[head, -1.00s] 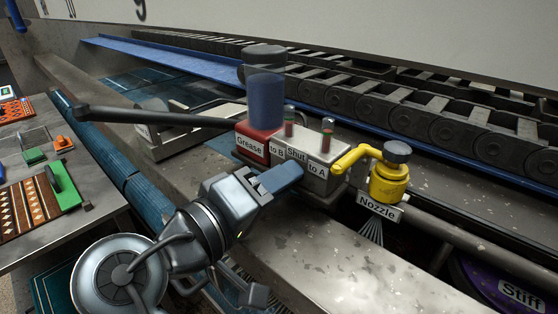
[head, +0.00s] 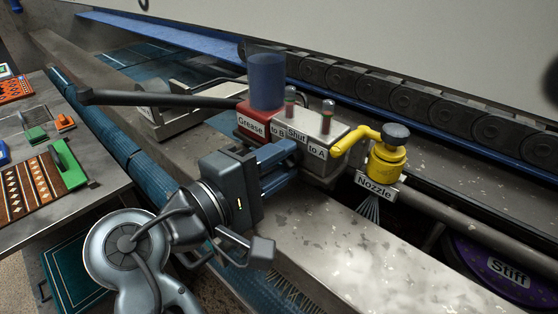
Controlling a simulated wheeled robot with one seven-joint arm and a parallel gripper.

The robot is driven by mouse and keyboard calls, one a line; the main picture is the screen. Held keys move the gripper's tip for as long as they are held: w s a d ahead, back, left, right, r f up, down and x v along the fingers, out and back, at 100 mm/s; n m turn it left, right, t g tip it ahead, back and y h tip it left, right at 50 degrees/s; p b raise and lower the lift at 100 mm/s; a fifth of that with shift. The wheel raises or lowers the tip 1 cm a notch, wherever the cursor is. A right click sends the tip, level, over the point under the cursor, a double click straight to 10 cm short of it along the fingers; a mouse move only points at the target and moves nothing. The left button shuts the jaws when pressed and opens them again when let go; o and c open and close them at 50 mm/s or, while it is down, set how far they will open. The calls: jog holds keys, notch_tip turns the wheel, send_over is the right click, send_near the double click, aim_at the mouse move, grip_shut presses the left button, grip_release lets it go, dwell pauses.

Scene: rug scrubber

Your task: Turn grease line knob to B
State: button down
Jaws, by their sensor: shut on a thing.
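The grease line block is grey metal with a red left part (head: 257,118) labelled Grease and a blue cylinder (head: 267,80) on top. Its labels read to B (head: 277,131), Shut (head: 297,134) and to A (head: 318,152). My gripper (head: 287,154) reaches the front of the block from the lower left, with its blue fingers just under the Shut label. It is shut on the grease line knob, which the fingers hide. I cannot tell which label the knob points to.
A yellow Nozzle fitting (head: 386,160) stands right of the block. A dark lever arm (head: 160,98) runs left of it. A dark chain track (head: 420,100) lies behind. A purple Stiff brush (head: 500,265) is at lower right. A side table (head: 80,190) with rug samples stands left.

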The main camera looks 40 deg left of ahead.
jog(key=shift+a+f, duration=0.1)
dwell(0.3)
jog(key=c, duration=1.1)
grip_release()
jog(key=s+b, duration=0.1)
jog(key=s, duration=0.6)
jog(key=shift+s+a+r+b, duration=0.3)
jog(key=shift+s+a+b, duration=0.1)
